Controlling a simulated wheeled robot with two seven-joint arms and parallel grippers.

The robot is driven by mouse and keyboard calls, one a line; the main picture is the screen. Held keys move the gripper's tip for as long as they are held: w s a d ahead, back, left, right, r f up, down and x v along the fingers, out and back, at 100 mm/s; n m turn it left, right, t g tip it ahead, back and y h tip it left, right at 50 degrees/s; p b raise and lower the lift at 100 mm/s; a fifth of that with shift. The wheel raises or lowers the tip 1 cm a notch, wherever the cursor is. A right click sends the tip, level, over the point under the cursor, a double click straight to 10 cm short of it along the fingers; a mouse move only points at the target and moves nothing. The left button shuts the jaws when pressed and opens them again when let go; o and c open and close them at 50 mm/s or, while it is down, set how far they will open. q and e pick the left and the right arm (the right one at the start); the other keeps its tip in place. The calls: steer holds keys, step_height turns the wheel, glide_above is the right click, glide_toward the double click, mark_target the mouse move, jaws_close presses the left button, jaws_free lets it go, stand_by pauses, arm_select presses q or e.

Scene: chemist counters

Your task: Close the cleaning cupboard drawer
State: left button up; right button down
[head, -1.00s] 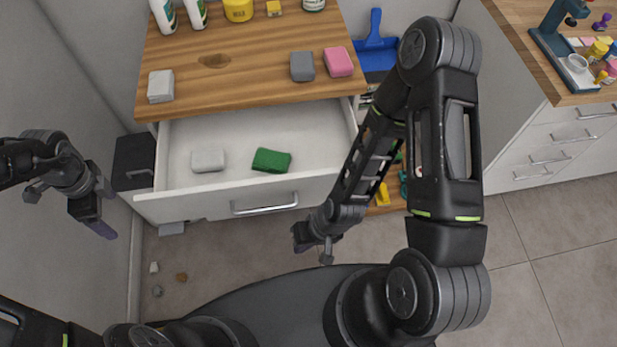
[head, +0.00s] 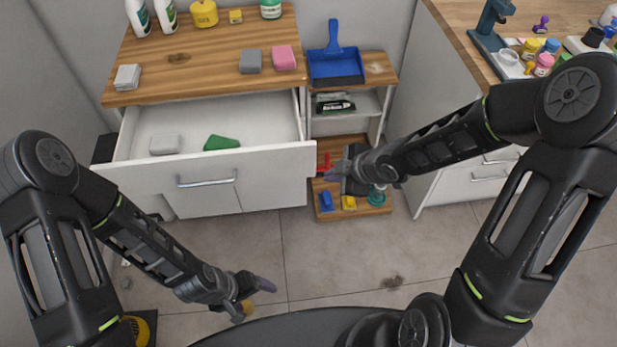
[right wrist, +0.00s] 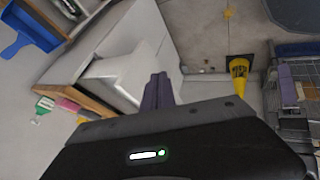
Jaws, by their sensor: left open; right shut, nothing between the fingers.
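The cleaning cupboard drawer (head: 265,168) stands pulled out under the wooden top, with its inside showing. A white sponge (head: 165,144) and a green sponge (head: 221,142) lie in it. Its bar handle (head: 207,183) is on the white front. My right gripper (head: 333,177) is shut and empty, just right of the drawer front's right end; I cannot tell whether they touch. In the right wrist view its purple fingers (right wrist: 157,92) show before the white drawer (right wrist: 118,66). My left gripper (head: 256,296) is open and empty, low over the floor in front of the drawer.
The wooden top (head: 205,75) holds bottles and sponges. Open shelves (head: 347,105) to the right hold a blue dustpan (head: 335,65) and small items. Another counter (head: 455,35) stands further right. A yellow object (head: 140,330) is at the lower left. The floor in front is mostly clear.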

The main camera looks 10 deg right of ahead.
arm_select(q)
steer(key=shift+s+d+f+m, duration=0.1)
steer(key=shift+s+d+m, duration=0.15)
steer(key=shift+s+m, duration=0.3)
arm_select(e)
steer(key=shift+w+d+r, duration=0.1)
steer(key=shift+d, duration=0.1)
steer(key=b, duration=0.2)
glide_toward(305, 169)
step_height(305, 169, down, 3)
steer(key=s+a, duration=0.2)
steer(key=w, duration=0.1)
steer(key=w+p, duration=0.1)
steer(key=w, duration=0.1)
steer(key=shift+w+d+f+p, duration=0.15)
steer(key=shift+w+f+p, duration=0.15)
steer(key=shift+w+f, duration=0.1)
arm_select(q)
steer(key=shift+w+f, duration=0.1)
steer(key=shift+f, duration=0.1)
arm_select(e)
steer(key=shift+w, duration=0.2)
